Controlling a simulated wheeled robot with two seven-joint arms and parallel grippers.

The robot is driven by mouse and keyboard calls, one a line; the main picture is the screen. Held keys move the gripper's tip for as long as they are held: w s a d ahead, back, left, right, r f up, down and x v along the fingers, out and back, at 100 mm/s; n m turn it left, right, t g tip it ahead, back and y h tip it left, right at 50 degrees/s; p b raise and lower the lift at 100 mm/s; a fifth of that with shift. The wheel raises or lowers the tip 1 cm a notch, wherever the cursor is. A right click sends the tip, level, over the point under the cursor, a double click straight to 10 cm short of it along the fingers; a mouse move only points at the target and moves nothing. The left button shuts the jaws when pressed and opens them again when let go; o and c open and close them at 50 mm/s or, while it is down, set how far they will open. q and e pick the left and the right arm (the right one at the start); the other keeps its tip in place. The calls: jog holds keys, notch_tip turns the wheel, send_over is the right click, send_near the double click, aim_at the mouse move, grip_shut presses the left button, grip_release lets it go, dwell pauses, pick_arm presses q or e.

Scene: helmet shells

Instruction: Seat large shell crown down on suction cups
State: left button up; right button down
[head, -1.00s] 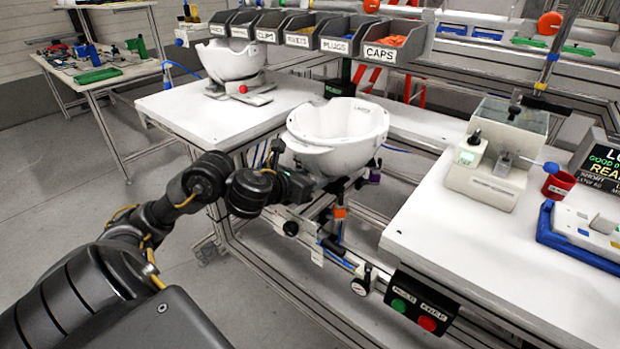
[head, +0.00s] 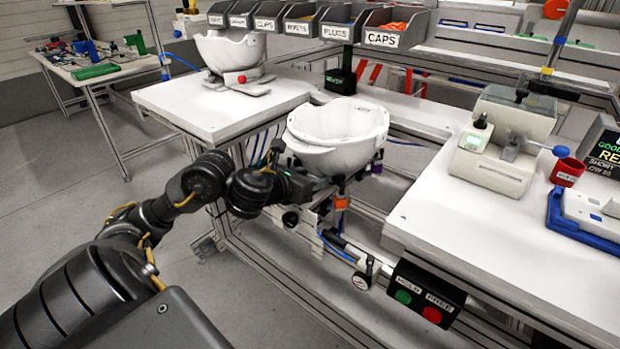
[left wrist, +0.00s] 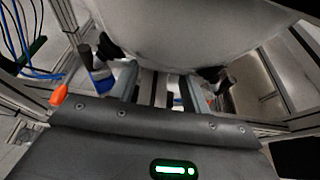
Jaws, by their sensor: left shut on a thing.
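The large white shell (head: 335,137) is crown down with its open rim upward, over the suction-cup stand (head: 341,202) at the front of the bench. My left gripper (head: 312,184) is at the shell's lower near-left side and shut on it. In the left wrist view the shell's rounded underside (left wrist: 190,35) fills the top, with dark cups (left wrist: 210,74) close beneath. I cannot tell whether all cups touch it. The fingertips' contact is hard to make out. My right gripper is out of view.
Labelled bins (head: 393,28) hang behind. A gauge (head: 362,280) and a button box (head: 424,300) are at the front.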

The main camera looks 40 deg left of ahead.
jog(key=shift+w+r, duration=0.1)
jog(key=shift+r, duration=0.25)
